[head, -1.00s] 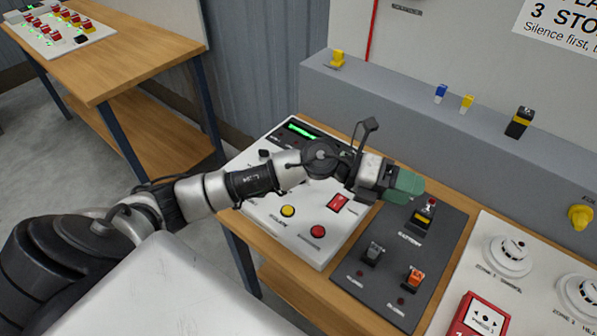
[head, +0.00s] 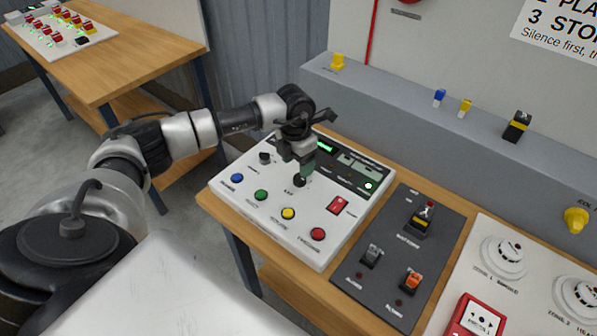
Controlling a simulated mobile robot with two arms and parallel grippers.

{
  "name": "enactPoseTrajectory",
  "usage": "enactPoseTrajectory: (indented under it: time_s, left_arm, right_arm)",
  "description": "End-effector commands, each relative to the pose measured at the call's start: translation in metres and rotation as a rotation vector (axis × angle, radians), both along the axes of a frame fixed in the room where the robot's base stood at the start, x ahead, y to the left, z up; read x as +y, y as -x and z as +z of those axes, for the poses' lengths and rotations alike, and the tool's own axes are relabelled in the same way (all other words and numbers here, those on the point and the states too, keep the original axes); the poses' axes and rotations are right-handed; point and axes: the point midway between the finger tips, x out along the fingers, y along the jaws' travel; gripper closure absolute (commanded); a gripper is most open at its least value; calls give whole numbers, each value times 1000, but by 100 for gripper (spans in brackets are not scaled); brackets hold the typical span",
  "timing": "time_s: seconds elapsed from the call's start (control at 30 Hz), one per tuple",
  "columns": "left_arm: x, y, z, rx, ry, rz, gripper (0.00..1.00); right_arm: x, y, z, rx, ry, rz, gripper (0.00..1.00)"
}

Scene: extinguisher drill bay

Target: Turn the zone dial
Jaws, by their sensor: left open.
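A white control panel (head: 266,222) lies on the wooden bench. It carries two black dials, one at the upper left (head: 265,157) and one near the middle (head: 299,180). Their small labels are too blurred for me to tell which is the zone dial. My right gripper is not in view.
A dark switch plate (head: 385,290) and a white detector board (head: 489,287) lie further right. A grey ledge (head: 400,124) runs behind.

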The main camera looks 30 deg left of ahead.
Motion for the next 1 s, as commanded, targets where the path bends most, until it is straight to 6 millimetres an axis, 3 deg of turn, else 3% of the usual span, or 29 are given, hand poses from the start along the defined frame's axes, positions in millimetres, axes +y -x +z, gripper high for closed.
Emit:
enactPoseTrajectory:
  time_s: [0.1, 0.3, 0.67, 1.0]
  left_arm:
    - [-2, 1, -21, 4, 1, 0, 38]
    - [-3, 1, -44, 1, 3, 0, 38]
    - [-3, 1, -50, -1, 2, -1, 38]
    - [-3, 1, -50, -1, 2, -1, 87]
  right_arm:
    - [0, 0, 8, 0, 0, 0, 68]
    - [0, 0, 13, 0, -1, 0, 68]
    - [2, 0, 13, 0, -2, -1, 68]
    - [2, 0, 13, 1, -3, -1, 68]
